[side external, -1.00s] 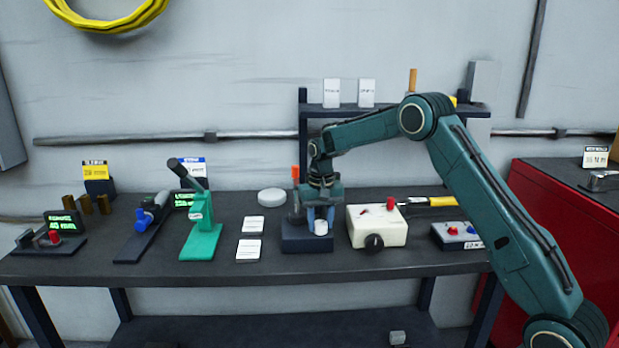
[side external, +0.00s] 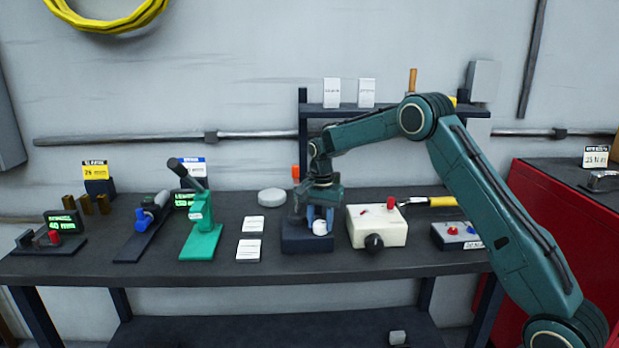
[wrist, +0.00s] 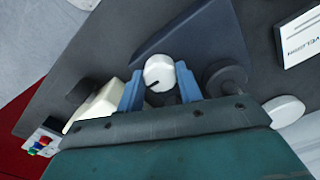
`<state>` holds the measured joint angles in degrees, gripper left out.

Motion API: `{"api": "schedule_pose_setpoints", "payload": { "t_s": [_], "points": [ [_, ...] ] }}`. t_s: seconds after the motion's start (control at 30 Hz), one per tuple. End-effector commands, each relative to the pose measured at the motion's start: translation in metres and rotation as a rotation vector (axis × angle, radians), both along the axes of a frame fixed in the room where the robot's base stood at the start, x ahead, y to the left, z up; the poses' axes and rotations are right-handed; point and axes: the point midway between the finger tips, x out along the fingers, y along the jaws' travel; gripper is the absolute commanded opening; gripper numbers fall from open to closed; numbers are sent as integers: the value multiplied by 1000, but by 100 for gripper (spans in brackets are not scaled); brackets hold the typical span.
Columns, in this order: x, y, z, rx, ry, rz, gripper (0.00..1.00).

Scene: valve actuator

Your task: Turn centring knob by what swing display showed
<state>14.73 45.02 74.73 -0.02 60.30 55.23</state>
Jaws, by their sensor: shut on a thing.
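The centring knob is a white round knob (side external: 320,228) with a dark pointer mark, on a dark block (side external: 305,243) in the middle of the bench. My gripper (side external: 320,217) points down with its blue fingers on both sides of the knob. In the wrist view the knob (wrist: 159,72) sits between the two fingers (wrist: 160,88), which are shut on it. Its dark mark points to the lower left there. I cannot tell which of the lit displays is the swing display; a green-lit display (side external: 62,221) stands at the far left of the bench, its text too small to read surely.
A cream box (side external: 377,226) with a red knob and a black knob stands just right of the dark block. White cards (side external: 250,237) lie to its left, with a green lever press (side external: 200,232) beyond them. A shelf (side external: 385,109) stands behind my arm.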

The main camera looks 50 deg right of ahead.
Motion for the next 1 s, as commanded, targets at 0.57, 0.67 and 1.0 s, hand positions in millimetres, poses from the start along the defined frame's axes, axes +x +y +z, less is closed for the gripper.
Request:
{"api": "schedule_pose_setpoints", "payload": {
  "t_s": [0.57,0.67,1.0],
  "points": [
    [1,-1,2,-2,-4,-18,57],
    [0,0,1,-1,-3,-17,57],
    [1,0,5,-1,-3,-16,57]
  ]
}}
